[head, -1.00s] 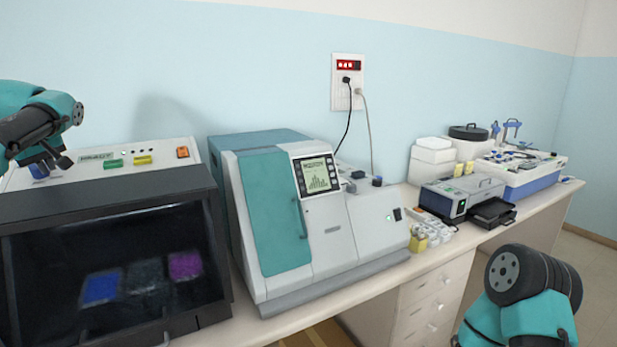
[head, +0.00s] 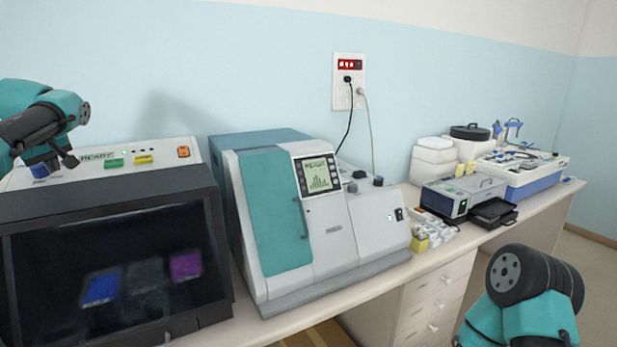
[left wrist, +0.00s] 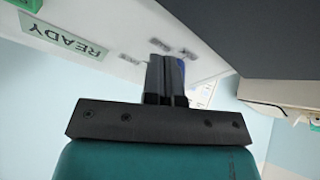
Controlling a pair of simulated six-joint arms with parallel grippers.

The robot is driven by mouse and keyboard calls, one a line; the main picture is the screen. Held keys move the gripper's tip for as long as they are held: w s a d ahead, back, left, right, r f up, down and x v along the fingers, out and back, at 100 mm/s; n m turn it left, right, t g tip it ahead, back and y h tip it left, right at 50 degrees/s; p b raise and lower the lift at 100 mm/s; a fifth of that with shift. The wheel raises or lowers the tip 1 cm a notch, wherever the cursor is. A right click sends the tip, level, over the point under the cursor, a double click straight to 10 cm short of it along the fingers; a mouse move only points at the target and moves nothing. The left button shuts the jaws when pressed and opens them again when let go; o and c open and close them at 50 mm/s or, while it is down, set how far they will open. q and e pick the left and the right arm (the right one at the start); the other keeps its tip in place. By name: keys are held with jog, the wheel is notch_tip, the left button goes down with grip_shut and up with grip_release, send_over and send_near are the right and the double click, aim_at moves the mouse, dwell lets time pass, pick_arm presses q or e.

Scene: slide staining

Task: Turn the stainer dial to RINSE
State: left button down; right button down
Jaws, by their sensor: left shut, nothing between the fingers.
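The stainer (head: 110,205) stands at the left in the head view, with a light sloped top panel and a dark window front. Its blue dial (head: 40,170) sits on the left part of that panel, partly covered by my left gripper (head: 62,161). In the left wrist view my left gripper (left wrist: 166,64) is shut with nothing in it. Its fingers are at the panel, in front of the blue dial (left wrist: 181,72), which shows only as a sliver. I cannot tell whether they touch it, nor where the dial points. A READY label (left wrist: 70,40) is on the panel. My right gripper is out of view.
Green (head: 114,163) and yellow (head: 143,160) buttons and an orange switch (head: 183,152) are on the stainer panel. A teal and white machine (head: 335,240) stands close to its right. Smaller devices and boxes fill the right end of the bench.

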pick_arm(q)
jog(key=shift+s+d+r, duration=0.1)
jog(key=shift+s+r, duration=0.25)
jog(key=shift+r, duration=0.5)
jog(key=shift+s+d+r, duration=0.1)
jog(key=shift+s+r, duration=0.2)
jog(key=shift+r, duration=0.55)
jog(key=shift+s+d+r, duration=0.1)
jog(key=shift+s+r, duration=0.25)
jog(key=shift+r, duration=0.5)
jog(key=shift+s+a+r, duration=0.15)
jog(key=shift+s+a, duration=0.35)
jog(key=shift+s, duration=0.15)
jog(key=shift+s+a+r, duration=0.15)
jog(key=shift+s+a, duration=0.3)
jog(key=shift+s, duration=0.15)
jog(key=shift+s+d+f+x, duration=0.1)
jog(key=shift+d+f+x, duration=0.1)
jog(key=shift+x, duration=0.8)
jog(key=shift+s+d+f+x, duration=0.1)
jog(key=shift+d+x, duration=0.05)
jog(key=shift+x, duration=0.85)
jog(key=shift+s+d+f+x, duration=0.1)
jog(key=shift+d+x, duration=0.1)
jog(key=shift+x, duration=0.8)
jog(key=shift+w+f, duration=0.15)
jog(key=shift+f, duration=0.3)
